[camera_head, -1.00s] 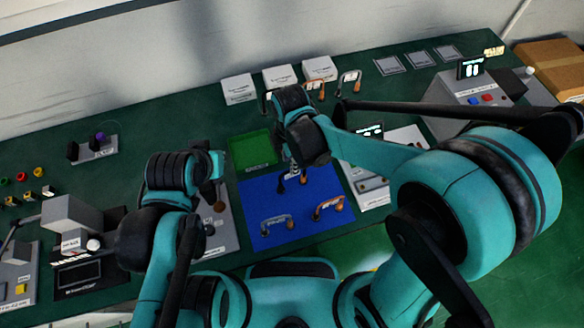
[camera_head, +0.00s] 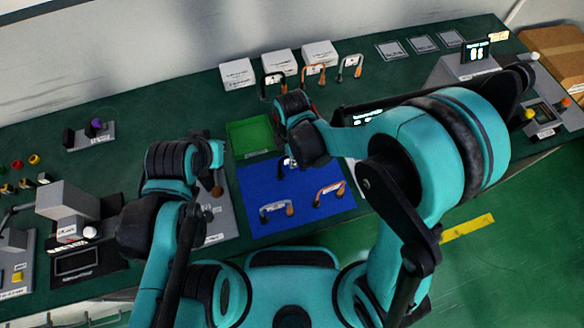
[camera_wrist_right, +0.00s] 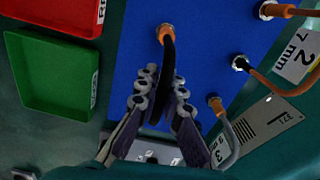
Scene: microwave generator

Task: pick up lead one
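Three leads lie on the blue mat (camera_head: 250,185): a black one (camera_head: 284,172), a grey one (camera_head: 277,208) and a brown-orange one (camera_head: 330,190). My right gripper (camera_wrist_right: 165,80) is low over the mat at the black lead. In the right wrist view its two fingers stand on either side of this black lead (camera_wrist_right: 168,50), whose orange end shows beyond the tips. I cannot tell whether they press on it. Tags "2, 7 mm" and "3, 9 mm" lie by the other two leads. My left gripper (camera_head: 213,155) is left of the mat; its fingers are hidden.
A green tray (camera_head: 250,137) adjoins the mat's back edge; a red tray (camera_wrist_right: 60,14) shows beside it in the right wrist view. Behind stand white boxes (camera_head: 281,63) with several more leads in front. Devices stand at left and right. The bench's back left is clear.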

